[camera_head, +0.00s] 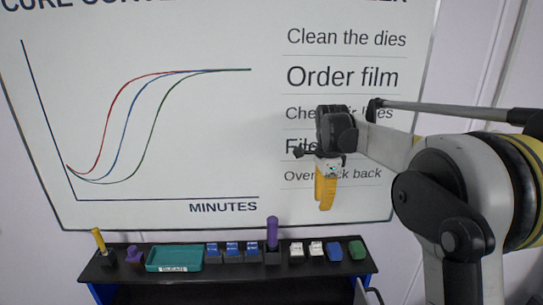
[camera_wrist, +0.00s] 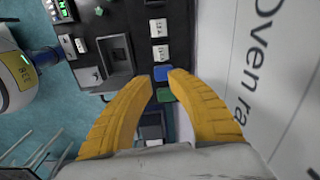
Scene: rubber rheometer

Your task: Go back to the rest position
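My gripper (camera_head: 325,205) hangs in front of the whiteboard (camera_head: 270,120), its yellow fingers pointing down, above and apart from the shelf. In the wrist view the two curved fingers (camera_wrist: 162,74) stand with a narrow gap between their tips. I see nothing held between them. The blue block (camera_wrist: 161,73) and green block (camera_wrist: 165,95) show beyond the tips, well away from the gripper.
The black shelf (camera_head: 200,277) below holds a teal tray (camera_head: 174,258), a purple cylinder (camera_head: 272,233), a yellow stick (camera_head: 99,240) and several small blocks. In the wrist view, a white rounded body (camera_wrist: 15,82) stands at left. The air around my gripper looks free.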

